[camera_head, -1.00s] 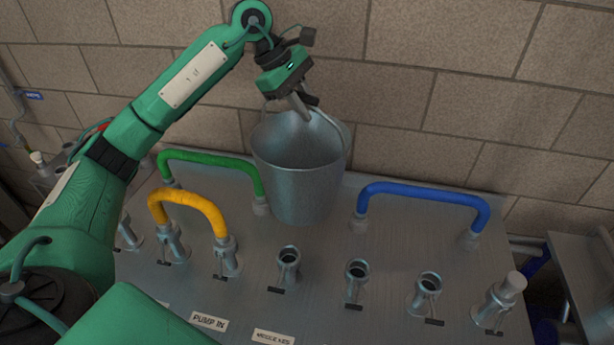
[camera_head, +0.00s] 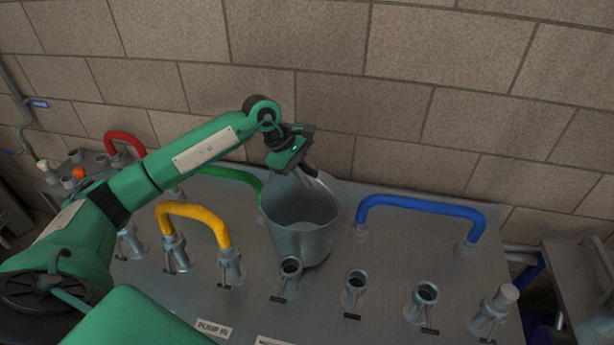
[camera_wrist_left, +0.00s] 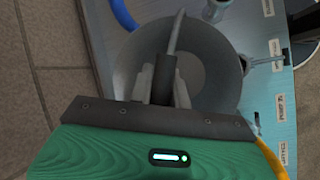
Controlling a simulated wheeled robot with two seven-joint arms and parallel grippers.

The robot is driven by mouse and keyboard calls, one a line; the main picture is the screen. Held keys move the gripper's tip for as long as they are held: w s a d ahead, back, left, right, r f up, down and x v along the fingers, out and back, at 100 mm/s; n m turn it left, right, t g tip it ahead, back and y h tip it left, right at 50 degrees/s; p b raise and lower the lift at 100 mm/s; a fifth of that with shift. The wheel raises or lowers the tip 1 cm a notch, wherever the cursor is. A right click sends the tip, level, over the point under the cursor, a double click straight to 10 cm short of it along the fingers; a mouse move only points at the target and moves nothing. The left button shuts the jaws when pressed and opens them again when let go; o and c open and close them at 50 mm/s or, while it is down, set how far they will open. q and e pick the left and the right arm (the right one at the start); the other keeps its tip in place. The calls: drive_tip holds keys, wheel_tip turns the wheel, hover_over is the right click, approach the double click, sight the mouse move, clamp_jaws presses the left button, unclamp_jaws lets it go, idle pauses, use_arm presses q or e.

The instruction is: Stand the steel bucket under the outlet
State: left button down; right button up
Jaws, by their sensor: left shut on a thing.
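The steel bucket (camera_head: 304,240) is grey and open-topped, and looks empty. In the head view it is at the middle of the steel panel, behind the row of short outlets and between the green and blue hoses. My left gripper (camera_head: 309,172) is above its back rim, shut on the bucket's handle. In the left wrist view the fingers (camera_wrist_left: 166,85) close on the handle bar (camera_wrist_left: 177,32), with the bucket's mouth (camera_wrist_left: 213,62) beyond. I cannot tell whether the bucket's base touches the panel. My right gripper is not in view.
The panel carries a yellow hose (camera_head: 196,212), a green hose (camera_head: 232,174), a blue hose (camera_head: 424,203) and a red hose (camera_head: 124,139). Several upright ports, such as one at the front (camera_head: 355,288), stand before the bucket. A block wall (camera_head: 400,95) rises behind.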

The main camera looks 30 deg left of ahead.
use_arm(q)
drive_tip(key=shift+f, duration=0.8)
drive_tip(key=shift+f, duration=0.15)
drive_tip(key=c, duration=1.3)
unclamp_jaws()
